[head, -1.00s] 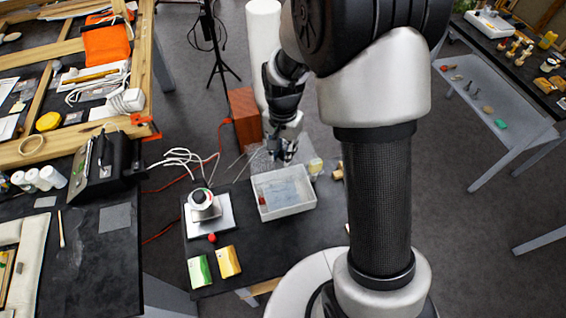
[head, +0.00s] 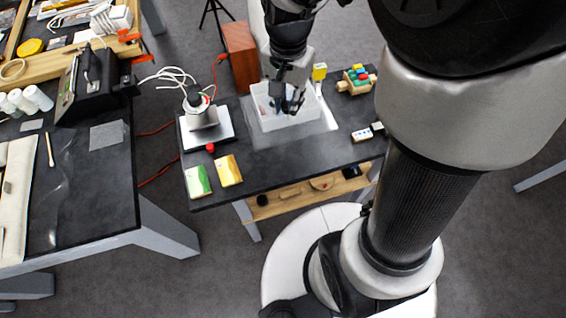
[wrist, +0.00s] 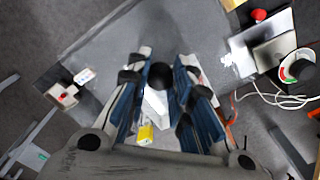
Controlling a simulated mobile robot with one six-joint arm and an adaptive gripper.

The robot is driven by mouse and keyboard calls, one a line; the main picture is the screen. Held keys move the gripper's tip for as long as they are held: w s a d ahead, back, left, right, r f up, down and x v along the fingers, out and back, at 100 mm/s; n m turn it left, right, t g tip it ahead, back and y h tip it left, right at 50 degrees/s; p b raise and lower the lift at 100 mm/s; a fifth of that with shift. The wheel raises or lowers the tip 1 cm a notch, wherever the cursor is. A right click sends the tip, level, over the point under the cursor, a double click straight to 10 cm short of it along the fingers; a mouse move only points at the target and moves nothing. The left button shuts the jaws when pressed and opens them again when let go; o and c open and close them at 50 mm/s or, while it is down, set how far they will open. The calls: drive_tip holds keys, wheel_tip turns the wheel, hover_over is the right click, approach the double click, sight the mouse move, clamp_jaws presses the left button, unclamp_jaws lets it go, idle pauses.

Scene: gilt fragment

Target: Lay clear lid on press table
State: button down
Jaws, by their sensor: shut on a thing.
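The clear lid (head: 288,137) is a thin see-through sheet, seen faintly in front of and around the white tray in the head view. It shows as a pale panel in the wrist view (wrist: 112,42). My gripper (head: 291,104) is over the tray, with its fingers pointing down. In the wrist view my gripper (wrist: 160,82) is shut on a round black knob (wrist: 161,75), which appears to be the lid's handle. The press table (head: 270,170) is the dark table below. I cannot tell whether the lid touches the tray or table.
The white tray (head: 256,108) is partly hidden by my gripper. Green (head: 198,181) and yellow (head: 228,170) cards lie front left. A coloured block toy (head: 357,79) sits back right. The table's front middle is bare.

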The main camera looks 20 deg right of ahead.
drive_tip(key=shift+s+f, duration=0.2)
drive_tip(key=shift+f, duration=0.3)
wheel_tip(320, 180, down, 19)
drive_tip(key=b, duration=0.7)
drive_tip(key=shift+w+f, duration=0.1)
drive_tip(key=shift+f, duration=0.1)
drive_tip(key=shift+f+b, duration=0.15)
drive_tip(key=shift+b, duration=0.15)
drive_tip(key=c, duration=1.4)
unclamp_jaws()
